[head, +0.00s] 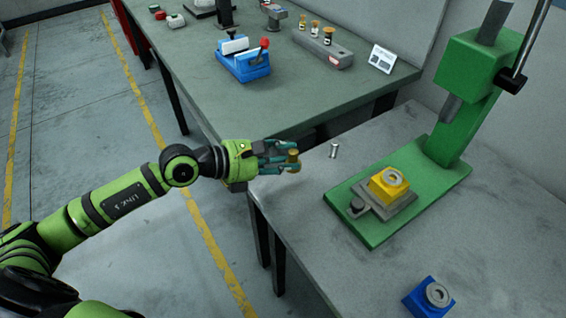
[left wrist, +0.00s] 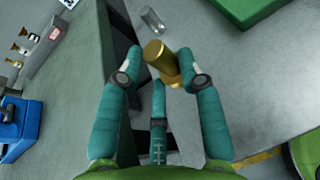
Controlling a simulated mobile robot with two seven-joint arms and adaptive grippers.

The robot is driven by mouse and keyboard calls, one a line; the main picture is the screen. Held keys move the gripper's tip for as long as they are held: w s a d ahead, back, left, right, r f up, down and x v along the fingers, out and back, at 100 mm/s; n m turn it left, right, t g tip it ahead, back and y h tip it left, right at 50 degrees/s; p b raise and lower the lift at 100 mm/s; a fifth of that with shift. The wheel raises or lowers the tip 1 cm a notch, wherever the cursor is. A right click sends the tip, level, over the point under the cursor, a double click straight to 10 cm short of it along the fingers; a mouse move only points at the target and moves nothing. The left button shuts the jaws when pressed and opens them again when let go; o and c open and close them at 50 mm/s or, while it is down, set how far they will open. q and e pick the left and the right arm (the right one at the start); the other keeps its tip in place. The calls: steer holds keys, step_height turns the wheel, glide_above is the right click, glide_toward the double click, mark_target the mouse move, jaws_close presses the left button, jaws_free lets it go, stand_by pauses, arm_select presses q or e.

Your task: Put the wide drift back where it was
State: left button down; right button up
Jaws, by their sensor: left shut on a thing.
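My left gripper (head: 277,157) is shut on a brass drift (head: 293,157), a short stepped cylinder. The left wrist view shows the drift (left wrist: 158,58) between the teal fingertips (left wrist: 165,78), tilted in that picture. The gripper holds it near the left edge of the near grey table. On the far bench a grey rack (head: 338,62) carries three brass-topped drifts (head: 328,35) in a row; bare room shows on its top at the right end. The rack (left wrist: 48,50) also shows at the left of the wrist view. My right gripper is not in view.
A silver pin (head: 334,150) stands near the gripper. A green press (head: 452,165) bears a yellow block (head: 378,184). A blue fixture with a red-knobbed lever (head: 243,65) and white card (head: 382,59) stand on the far bench (head: 205,75).

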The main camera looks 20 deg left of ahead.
mark_target(283, 177)
arm_select(q)
step_height(283, 177, down, 2)
steer(key=shift+f, duration=0.1)
steer(key=shift+f+b, duration=0.55)
steer(key=shift+b, duration=0.05)
steer(key=c, duration=0.8)
jaws_free()
steer(key=shift+f, duration=0.1)
